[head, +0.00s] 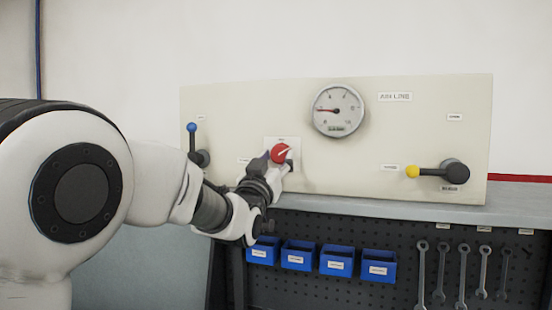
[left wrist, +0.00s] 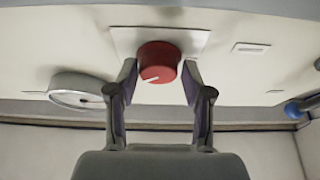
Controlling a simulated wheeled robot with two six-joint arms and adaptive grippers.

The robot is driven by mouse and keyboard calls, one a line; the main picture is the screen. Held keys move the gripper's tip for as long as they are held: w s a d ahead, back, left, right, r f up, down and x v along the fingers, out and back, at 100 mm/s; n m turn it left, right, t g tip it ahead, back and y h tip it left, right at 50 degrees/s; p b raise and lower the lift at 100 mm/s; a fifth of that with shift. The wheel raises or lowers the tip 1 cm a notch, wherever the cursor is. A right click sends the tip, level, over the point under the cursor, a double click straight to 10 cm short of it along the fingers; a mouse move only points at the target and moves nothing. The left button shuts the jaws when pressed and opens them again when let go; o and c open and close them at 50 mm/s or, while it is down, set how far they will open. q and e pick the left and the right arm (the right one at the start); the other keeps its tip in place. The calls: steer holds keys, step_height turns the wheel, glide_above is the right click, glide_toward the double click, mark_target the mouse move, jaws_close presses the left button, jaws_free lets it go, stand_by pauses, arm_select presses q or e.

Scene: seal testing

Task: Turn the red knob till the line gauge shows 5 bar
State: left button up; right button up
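The red knob (head: 281,153) sits on a pale plate in the middle of the panel. Its white mark points up and right in the head view. The line gauge (head: 338,110) is above and right of it. Its needle points left and slightly up, in the low part of the dial; the numbers are too small to read surely. My left gripper (head: 276,165) is at the knob. The gauge also shows there edge-on (left wrist: 78,90). My right gripper is not in view.
A blue-tipped lever (head: 192,128) is left of the knob, near my left arm. A yellow-tipped lever (head: 413,172) is at the panel's right. Blue bins (head: 338,262) and several wrenches (head: 462,275) hang below the bench edge. Space in front of the panel's right half is clear.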

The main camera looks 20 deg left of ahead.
arm_select(q)
steer(key=shift+d, duration=0.1)
steer(key=c, duration=0.5)
